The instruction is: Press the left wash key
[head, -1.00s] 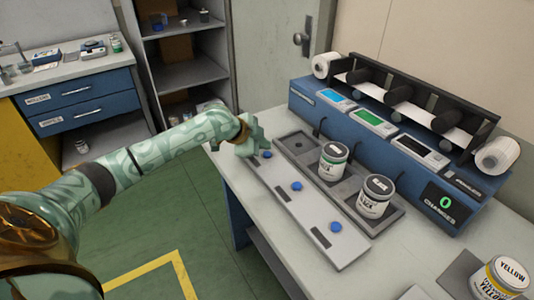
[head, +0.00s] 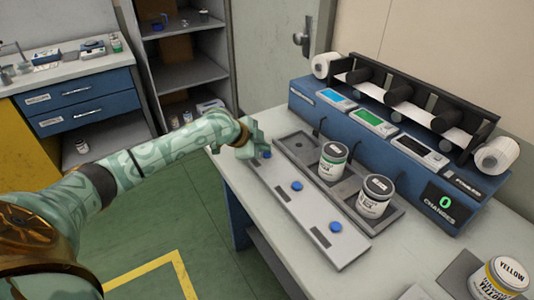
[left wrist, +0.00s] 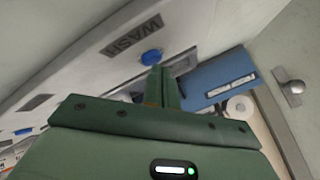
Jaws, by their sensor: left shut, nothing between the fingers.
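The left wash key is a round blue button (head: 267,155) at the far left end of a light grey key panel (head: 296,208). It also shows in the left wrist view (left wrist: 151,57), beside a dark "WASH" label (left wrist: 131,35). My left gripper (head: 258,150) is shut and empty, right next to this key. In the left wrist view its fingertips (left wrist: 163,72) overlap the key's lower edge; I cannot tell whether they touch it. Two more blue keys, the middle one (head: 297,186) and the near one (head: 335,227), sit along the panel. My right gripper is out of view.
Behind the panel, a dark tray (head: 296,143) holds two labelled cans, one (head: 332,162) in the middle and one (head: 374,196) nearer. The blue rewinder (head: 403,160) with its screens stands behind. A yellow-labelled can (head: 497,276) is at the near right.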

